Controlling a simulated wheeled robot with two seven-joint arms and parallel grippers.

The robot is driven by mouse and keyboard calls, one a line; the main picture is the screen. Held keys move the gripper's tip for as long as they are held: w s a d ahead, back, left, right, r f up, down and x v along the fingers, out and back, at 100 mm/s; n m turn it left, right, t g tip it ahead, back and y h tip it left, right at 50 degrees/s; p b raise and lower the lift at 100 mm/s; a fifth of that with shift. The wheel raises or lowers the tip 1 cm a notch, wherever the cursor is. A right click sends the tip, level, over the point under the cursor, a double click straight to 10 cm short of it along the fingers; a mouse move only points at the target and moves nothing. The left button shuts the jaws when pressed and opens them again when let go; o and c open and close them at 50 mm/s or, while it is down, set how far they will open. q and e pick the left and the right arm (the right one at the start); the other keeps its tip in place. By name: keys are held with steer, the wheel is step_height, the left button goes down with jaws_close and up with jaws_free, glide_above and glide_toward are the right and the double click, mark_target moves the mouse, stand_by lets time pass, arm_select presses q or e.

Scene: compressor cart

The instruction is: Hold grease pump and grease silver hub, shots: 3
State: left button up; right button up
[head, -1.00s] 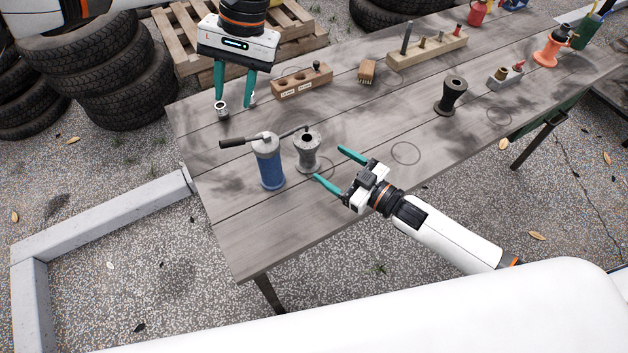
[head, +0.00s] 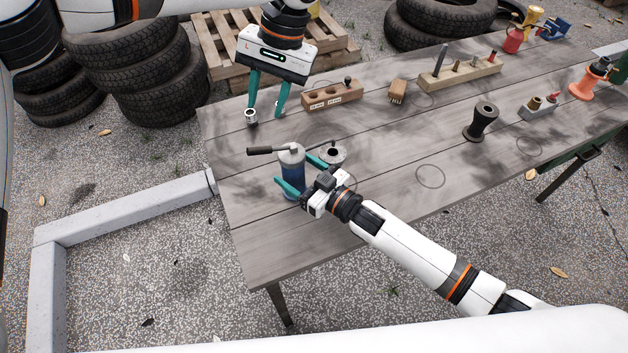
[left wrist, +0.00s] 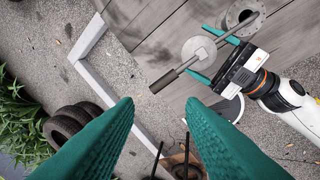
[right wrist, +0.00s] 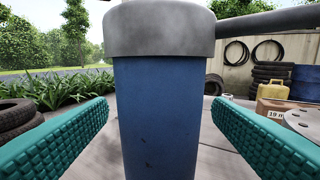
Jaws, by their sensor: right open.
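The grease pump (head: 291,160) is a blue upright cylinder with a grey head and a dark-gripped lever pointing left. It stands on the table. My right gripper (head: 294,176) is open, with one finger on each side of the pump. The right wrist view shows the pump's blue body (right wrist: 155,120) between the fingers, with gaps on both sides. The silver hub (head: 334,152), a flanged spool, stands just right of the pump, partly hidden by my right gripper. Its round top shows in the left wrist view (left wrist: 244,14). My left gripper (head: 266,112) is open and empty beyond the pump.
A small silver socket (head: 251,117) is by my left fingertip. A wooden block with holes (head: 332,95), a brush (head: 397,91) and a peg rack (head: 460,74) stand farther back. A dark hub (head: 481,122) stands right. The table's near side is clear.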

steer(key=shift+w+a, duration=0.45)
steer(key=shift+a, duration=0.05)
steer(key=c, duration=1.3)
arm_select(q)
steer(key=shift+c, duration=0.9)
arm_select(e)
steer(key=shift+c, duration=0.5)
arm_select(q)
steer(key=shift+s+a+f+h, duration=0.15)
steer(key=shift+s+f+h, duration=0.15)
jaws_close()
steer(key=shift+s+a+f+n+t+h, duration=0.1)
steer(key=shift+a+f+n+t+h, duration=0.3)
steer(key=shift+f, duration=0.65)
steer(key=shift+s+a+f+n+h, duration=0.1)
steer(key=shift+a+f+h, duration=0.5)
steer(key=shift+f, duration=0.4)
steer(key=shift+s+a+f+n+t+h, duration=0.15)
steer(key=shift+a+f+h, duration=0.35)
steer(key=shift+f, duration=0.55)
